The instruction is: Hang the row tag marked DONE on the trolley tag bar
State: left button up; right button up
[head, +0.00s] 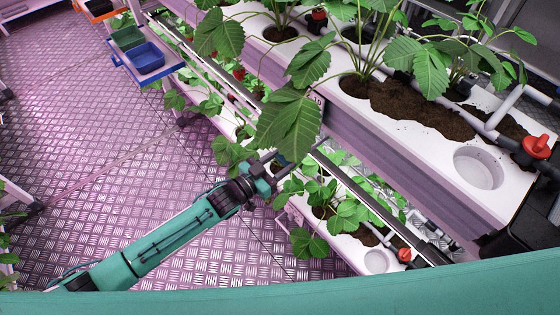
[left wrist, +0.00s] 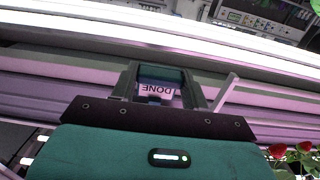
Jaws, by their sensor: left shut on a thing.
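The row tag (left wrist: 157,88) shows in the left wrist view, white with dark DONE lettering that reads upside down. It sits between the fingers of my left gripper (left wrist: 158,80), which is shut on it. In the head view my left gripper (head: 283,162) is at the front side of the white rack, just below a large strawberry leaf. I cannot make out the held tag in the head view. I cannot pick out the trolley tag bar for sure in either view. My right gripper is not in view.
A strawberry rack (head: 425,165) with plants, soil and an empty cup hole (head: 478,168) fills the right side. A lower row (head: 345,250) runs beneath it. A shelf with a blue tray (head: 147,56) and a green tray (head: 127,38) is upper left. The metal floor (head: 90,130) is clear.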

pick_arm(q)
jog(key=shift+r+p, duration=0.45)
jog(key=shift+r, duration=0.15)
jog(key=shift+s+a, duration=0.1)
jog(key=p+v, duration=0.2)
jog(key=v, duration=0.4)
jog(key=shift+s+a+p, duration=0.25)
jog(key=shift+a+p, duration=0.05)
jog(key=shift+p, duration=0.1)
dwell(0.3)
jog(key=shift+d, duration=0.1)
